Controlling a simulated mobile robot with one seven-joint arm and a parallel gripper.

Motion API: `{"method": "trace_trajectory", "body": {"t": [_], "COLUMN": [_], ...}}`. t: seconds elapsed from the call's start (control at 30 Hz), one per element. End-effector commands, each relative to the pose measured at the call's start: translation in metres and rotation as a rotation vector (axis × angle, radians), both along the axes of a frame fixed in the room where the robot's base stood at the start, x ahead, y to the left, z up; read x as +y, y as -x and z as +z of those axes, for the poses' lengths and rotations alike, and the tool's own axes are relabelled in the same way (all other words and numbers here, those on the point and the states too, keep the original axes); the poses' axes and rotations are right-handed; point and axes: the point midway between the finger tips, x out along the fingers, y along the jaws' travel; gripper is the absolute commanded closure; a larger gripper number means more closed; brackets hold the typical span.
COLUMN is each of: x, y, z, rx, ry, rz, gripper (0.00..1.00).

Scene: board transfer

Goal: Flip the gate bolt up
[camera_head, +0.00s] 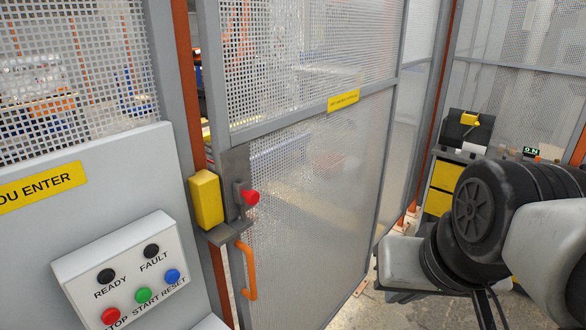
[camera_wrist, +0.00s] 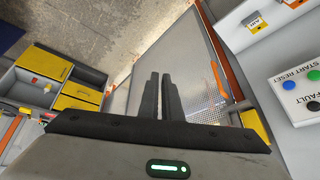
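The gate bolt with its red knob (camera_head: 252,197) sits on a grey latch plate (camera_head: 236,165) at the left edge of the mesh gate (camera_head: 320,190) in the head view. A yellow box (camera_head: 206,200) is beside it on the post side. An orange handle (camera_head: 250,272) hangs below. In the wrist view my gripper (camera_wrist: 161,74) points towards the floor and gate, its two dark fingers a narrow gap apart with nothing between them. It is apart from the bolt. The orange handle (camera_wrist: 217,78) shows beyond the fingers; I cannot make out the red knob there.
A control box (camera_head: 130,270) with coloured buttons is at lower left in the head view. A cabinet with yellow drawers (camera_head: 445,175) stands at the right, near my arm. The wrist view shows bare floor (camera_wrist: 140,35) beyond the cabinet (camera_wrist: 75,95).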

Motion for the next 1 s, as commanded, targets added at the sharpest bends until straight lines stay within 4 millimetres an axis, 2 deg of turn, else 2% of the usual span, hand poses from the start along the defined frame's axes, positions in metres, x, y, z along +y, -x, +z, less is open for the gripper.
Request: {"method": "trace_trajectory", "body": {"t": [0.07, 0.2, 0.4, 0.5, 0.7, 0.8, 1.0], "x": [0.016, 0.063, 0.122, 0.137, 0.149, 0.15, 0.15], "y": [-0.008, -0.036, -0.094, -0.123, -0.163, -0.171, -0.173], "z": [-0.013, -0.028, -0.032, -0.031, -0.028, -0.026, -0.024], "rx": [0.015, 0.09, 0.325, 0.458, 0.648, 0.689, 0.702], "ry": [-0.122, -0.498, -1.087, -1.312, -1.579, -1.63, -1.646], "rz": [-0.076, -0.343, -0.86, -1.095, -1.4, -1.462, -1.48], "gripper": [1.0, 1.0, 1.0, 1.0, 1.0, 1.0, 1.0]}}
